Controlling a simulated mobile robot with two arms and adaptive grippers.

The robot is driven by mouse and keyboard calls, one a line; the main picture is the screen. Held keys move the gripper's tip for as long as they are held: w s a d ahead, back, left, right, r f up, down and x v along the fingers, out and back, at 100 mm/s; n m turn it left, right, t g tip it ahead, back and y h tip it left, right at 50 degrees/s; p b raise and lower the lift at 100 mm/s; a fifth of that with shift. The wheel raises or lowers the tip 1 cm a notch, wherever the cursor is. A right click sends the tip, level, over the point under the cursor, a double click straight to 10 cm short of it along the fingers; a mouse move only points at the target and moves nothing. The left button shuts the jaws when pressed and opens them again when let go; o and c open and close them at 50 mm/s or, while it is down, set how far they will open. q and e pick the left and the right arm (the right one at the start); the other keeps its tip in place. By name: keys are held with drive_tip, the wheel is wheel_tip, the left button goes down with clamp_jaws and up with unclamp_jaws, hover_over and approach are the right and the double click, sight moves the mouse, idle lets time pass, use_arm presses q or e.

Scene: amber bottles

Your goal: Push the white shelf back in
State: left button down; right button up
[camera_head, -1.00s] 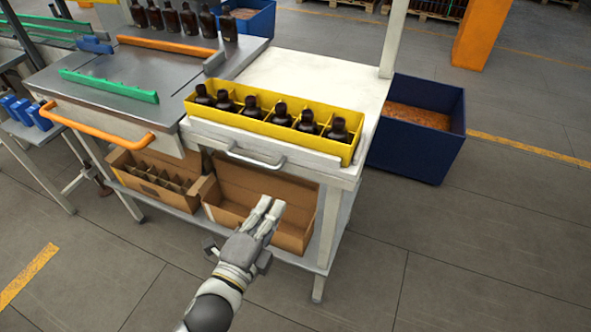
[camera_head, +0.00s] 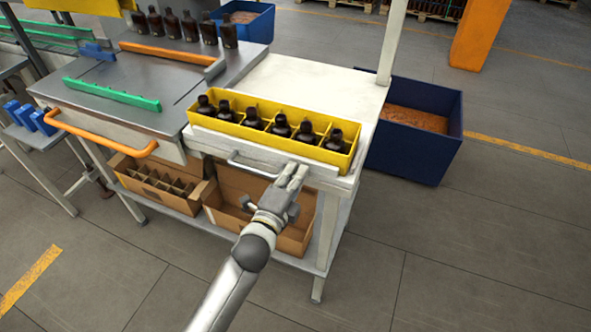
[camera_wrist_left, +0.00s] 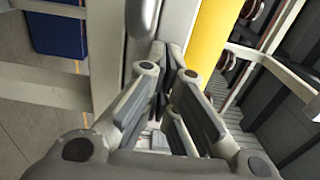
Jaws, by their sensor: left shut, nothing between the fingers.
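The white shelf (camera_head: 222,147) stands out at the front of the white workbench (camera_head: 322,82), with a metal handle (camera_head: 255,165) on its front face. A yellow crate (camera_head: 340,160) with several dark amber bottles rests on it. My left gripper (camera_head: 293,172) is shut and empty, at the shelf's front just right of the handle. Whether it touches the front cannot be told. In the left wrist view the fingers (camera_wrist_left: 168,58) point towards the white front, with the yellow crate (camera_wrist_left: 207,35) just beyond. My right gripper is not in view.
Cardboard boxes (camera_head: 155,190) stand on the lower rack under the bench. A blue bin (camera_head: 412,155) stands on the floor at the right. A grey table (camera_head: 150,80) with an orange handle (camera_head: 98,135) adjoins at the left. The floor in front is free.

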sight(299, 164)
use_arm(q)
drive_tip(key=shift+w, duration=0.2)
drive_tip(key=b+x, duration=0.1)
drive_tip(key=x, duration=0.1)
drive_tip(key=shift+w+d, duration=0.15)
drive_tip(key=shift+w, duration=0.15)
drive_tip(key=shift+w+r, duration=0.1)
drive_tip(key=shift+r, duration=0.15)
